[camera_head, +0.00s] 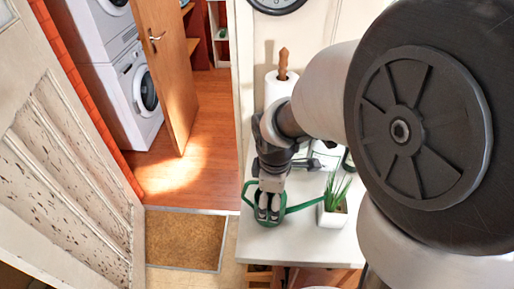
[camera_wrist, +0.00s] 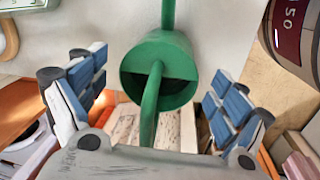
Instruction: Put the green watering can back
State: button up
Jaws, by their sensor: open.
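The green watering can (camera_head: 297,208) stands on the white tabletop (camera_head: 290,243), near its left edge, with its body mostly hidden under my gripper. In the wrist view the can (camera_wrist: 150,48) shows its dark opening and a green bar arching towards the camera. My gripper (camera_head: 268,214) points down over the can. In the wrist view my gripper (camera_wrist: 155,78) is open, with blue-padded fingers on either side of the can and visible gaps to it. I cannot tell how deep the fingers reach around it.
A potted green plant (camera_head: 333,211) stands close to the right of the can. A paper towel roll (camera_head: 279,90) on a wooden holder is behind. A doormat (camera_head: 184,241) lies on the floor left of the table. A wooden door (camera_head: 168,70) stands open beyond.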

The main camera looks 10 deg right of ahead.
notch_tip(320, 180, up, 11)
jog(key=s+p, duration=0.1)
jog(key=p, duration=0.4)
jog(key=s+r+m+t, duration=0.3)
jog(key=s+r+m, duration=0.4)
jog(key=s+m, duration=0.5)
jog(key=shift+s+a+r+m+y, duration=0.15)
jog(key=shift+s+r+m+y, duration=0.2)
jog(key=shift+s, duration=0.4)
